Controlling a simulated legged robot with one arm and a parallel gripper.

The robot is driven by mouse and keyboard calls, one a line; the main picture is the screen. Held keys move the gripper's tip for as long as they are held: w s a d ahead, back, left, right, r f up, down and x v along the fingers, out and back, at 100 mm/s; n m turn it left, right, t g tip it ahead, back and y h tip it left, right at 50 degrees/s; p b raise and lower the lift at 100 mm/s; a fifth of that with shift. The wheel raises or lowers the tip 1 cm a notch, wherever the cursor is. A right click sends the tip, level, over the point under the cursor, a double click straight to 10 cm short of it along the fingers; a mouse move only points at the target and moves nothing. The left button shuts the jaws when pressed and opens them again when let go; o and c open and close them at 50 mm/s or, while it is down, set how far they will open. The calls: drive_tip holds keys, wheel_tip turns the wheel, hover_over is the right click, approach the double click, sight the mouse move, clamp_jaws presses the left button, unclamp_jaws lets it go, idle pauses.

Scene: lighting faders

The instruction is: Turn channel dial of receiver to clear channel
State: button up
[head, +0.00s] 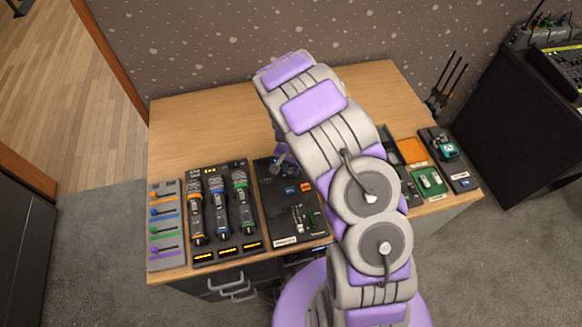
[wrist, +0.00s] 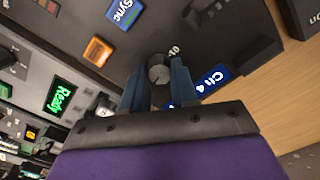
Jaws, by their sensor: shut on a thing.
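The channel dial (wrist: 159,67), a small round grey knob, sits on the dark receiver panel (wrist: 205,30) in the wrist view. My gripper (wrist: 160,82) has its two blue fingers on either side of the dial and is shut on it. A blue "Ch 4" display (wrist: 212,80) lies just right of the fingers. A blue "Sync" label (wrist: 125,13) and an orange button (wrist: 98,51) are at upper left. In the head view the receiver (head: 275,213) is the black panel mid-table; my gripper (head: 284,160) is at its back edge, and the dial is hidden there.
A green "Ready" display (wrist: 62,95) is left in the wrist view. On the wooden table (head: 200,118) stand a fader panel (head: 167,250) and a microphone tray (head: 229,165) at left. An orange tray (head: 411,151) is at right. The table's back is clear.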

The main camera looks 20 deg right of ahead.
sight(290, 170)
clamp_jaws()
drive_tip(key=shift+r+m+p, duration=0.2)
drive_tip(key=shift+m+p, duration=0.1)
drive_tip(key=shift+p, duration=0.45)
drive_tip(key=shift+f+m+p, duration=0.2)
drive_tip(key=shift+m+p, duration=0.4)
drive_tip(key=o, duration=0.7)
unclamp_jaws()
drive_tip(key=shift+o, duration=0.2)
drive_tip(key=shift+r, duration=0.15)
wheel_tip(290, 170, up, 17)
drive_tip(key=p, duration=0.2)
drive_tip(key=shift+p, duration=0.35)
